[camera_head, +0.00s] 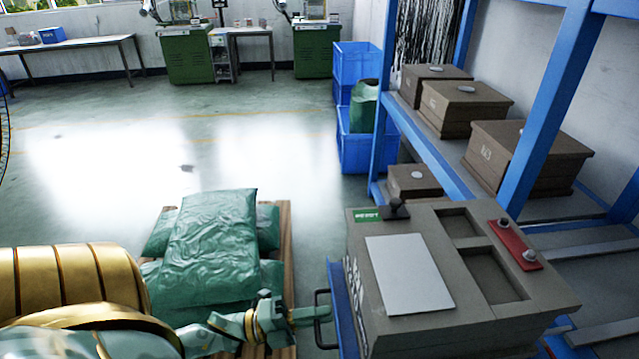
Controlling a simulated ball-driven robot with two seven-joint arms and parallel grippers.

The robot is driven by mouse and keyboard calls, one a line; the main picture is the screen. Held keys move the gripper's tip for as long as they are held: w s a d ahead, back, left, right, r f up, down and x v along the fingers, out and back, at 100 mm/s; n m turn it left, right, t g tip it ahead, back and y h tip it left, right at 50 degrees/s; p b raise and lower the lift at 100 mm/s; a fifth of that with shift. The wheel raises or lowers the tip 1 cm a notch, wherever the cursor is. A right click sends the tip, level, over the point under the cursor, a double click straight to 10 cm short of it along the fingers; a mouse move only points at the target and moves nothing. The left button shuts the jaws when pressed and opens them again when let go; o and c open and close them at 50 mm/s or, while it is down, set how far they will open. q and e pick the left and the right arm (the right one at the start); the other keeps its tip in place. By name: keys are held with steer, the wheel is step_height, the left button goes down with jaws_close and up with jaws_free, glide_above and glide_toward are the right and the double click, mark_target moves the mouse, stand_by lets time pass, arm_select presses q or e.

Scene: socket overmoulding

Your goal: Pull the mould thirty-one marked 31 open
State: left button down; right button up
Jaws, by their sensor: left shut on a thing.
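A large grey-brown mould (425,230) stands at the lower right, with a pale plate, two recesses and a red strip on top. White markings show on its left side, but I cannot read a number there. A dark handle (318,341) sticks out to the left beside a blue edge at the mould's left side. My left gripper (322,313) reaches in from the left and is shut on this handle; its fingertips partly cover the bar. My right gripper is not in view.
Green sacks (212,245) lie on a wooden pallet (285,222) left of the mould. A blue rack (548,105) at the right holds several brown boxes (465,103). Blue crates (357,62) stand beside it. The floor beyond the pallet is clear.

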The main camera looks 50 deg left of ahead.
arm_select(q)
steer(key=c, duration=1.9)
jaws_free()
steer(key=b+v, duration=0.1)
steer(key=v, duration=1.5)
steer(key=shift+s+a, duration=0.15)
